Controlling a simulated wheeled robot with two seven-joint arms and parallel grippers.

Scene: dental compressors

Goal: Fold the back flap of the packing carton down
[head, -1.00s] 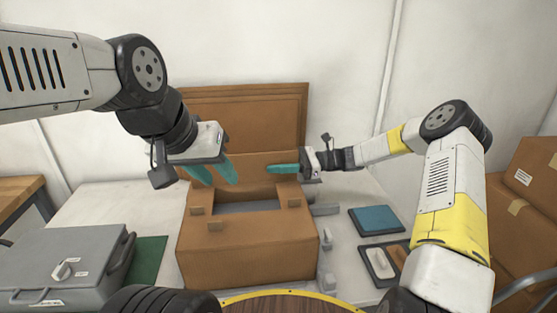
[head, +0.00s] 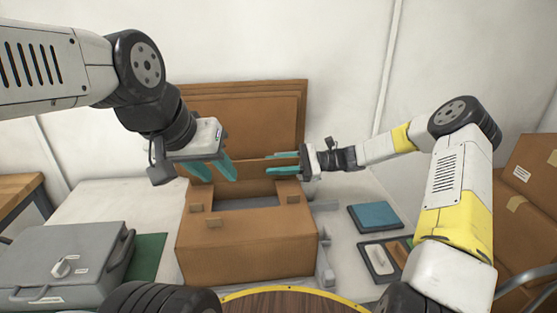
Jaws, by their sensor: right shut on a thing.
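The brown packing carton (head: 248,255) stands on the bench in the middle of the head view. Its middle shows a grey opening, with side and front panels around it. The back flap (head: 250,178) stands up along the carton's far side. My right gripper (head: 283,163) comes in from the right and is shut on the flap's top edge, with one teal finger above and one below. My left gripper (head: 216,171) hangs over the far left corner of the carton with its teal fingers apart and nothing seen between them. It hides the left end of the flap.
Brown flat boards (head: 258,103) lean on the wall behind the carton. A grey case (head: 62,264) and green mat (head: 148,257) lie to the left. A blue pad (head: 375,218) and a tray of small items (head: 380,258) lie to the right. More cartons (head: 525,205) stand far right.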

